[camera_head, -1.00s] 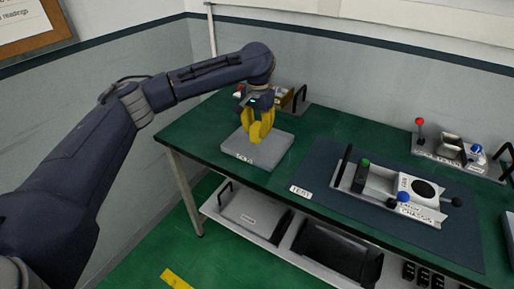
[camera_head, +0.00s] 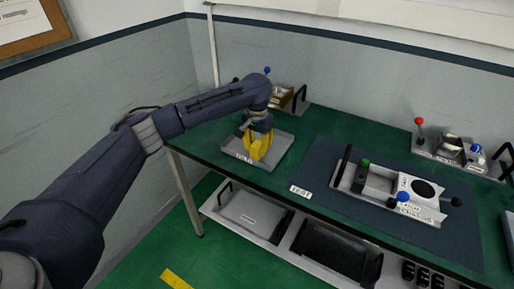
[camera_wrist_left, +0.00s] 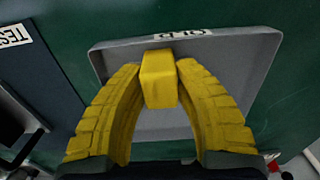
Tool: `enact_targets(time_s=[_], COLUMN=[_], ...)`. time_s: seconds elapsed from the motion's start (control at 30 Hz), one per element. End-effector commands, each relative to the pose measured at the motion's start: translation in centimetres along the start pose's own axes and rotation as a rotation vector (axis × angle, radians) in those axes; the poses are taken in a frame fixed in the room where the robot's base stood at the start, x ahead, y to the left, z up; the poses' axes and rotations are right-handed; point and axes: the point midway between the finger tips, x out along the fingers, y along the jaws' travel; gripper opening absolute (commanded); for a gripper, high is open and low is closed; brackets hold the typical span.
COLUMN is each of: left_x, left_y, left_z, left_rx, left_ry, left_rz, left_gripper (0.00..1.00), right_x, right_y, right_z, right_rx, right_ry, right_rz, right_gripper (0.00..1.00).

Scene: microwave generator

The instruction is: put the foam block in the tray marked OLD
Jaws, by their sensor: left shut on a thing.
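The grey tray marked OLD (camera_head: 281,152) sits on the left part of the green bench, and its label also shows at the tray's edge in the left wrist view (camera_wrist_left: 250,50). My left gripper (camera_head: 257,148) points down over the tray. Its yellow fingers are shut on the yellow foam block (camera_wrist_left: 159,76), which shows between the fingertips in the left wrist view. In that view the block lies over the tray near the labelled edge. I cannot tell whether it touches the tray floor. My right gripper is not in view.
A white TEST label (camera_head: 301,192) and a dark mat (camera_head: 330,160) with a lever fixture (camera_head: 385,190) are to the right. A small fixture (camera_head: 287,97) stands behind the tray. A shelf below the bench holds a grey bin (camera_head: 253,213) and a black bin (camera_head: 333,250).

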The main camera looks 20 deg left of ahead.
Motion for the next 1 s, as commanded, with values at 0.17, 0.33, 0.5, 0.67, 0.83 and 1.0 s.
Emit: enact_targets(time_s=[0.17,0.33,0.5,0.67,0.83,1.0], left_x=[0.0,0.2,0.2,0.2,-0.2,-2.1], left_y=[0.0,0.0,0.0,0.0,0.0,-0.1], left_z=[0.0,0.0,0.0,0.0,0.0,-0.1], left_rx=[0.000,-0.001,0.000,0.000,0.001,0.000], left_ry=[0.000,0.001,0.000,0.000,0.001,0.004], left_rz=[0.000,0.000,0.000,0.000,0.000,-0.002], left_gripper=[0.19,0.35,0.53,0.53,0.53,0.53], right_x=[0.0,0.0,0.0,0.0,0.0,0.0], right_y=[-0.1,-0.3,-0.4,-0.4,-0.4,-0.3], right_z=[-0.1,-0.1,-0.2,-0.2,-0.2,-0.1], right_rx=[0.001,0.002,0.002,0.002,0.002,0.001], right_ry=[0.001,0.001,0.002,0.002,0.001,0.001], right_rz=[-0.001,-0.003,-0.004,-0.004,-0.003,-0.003], right_gripper=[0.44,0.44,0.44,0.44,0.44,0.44])
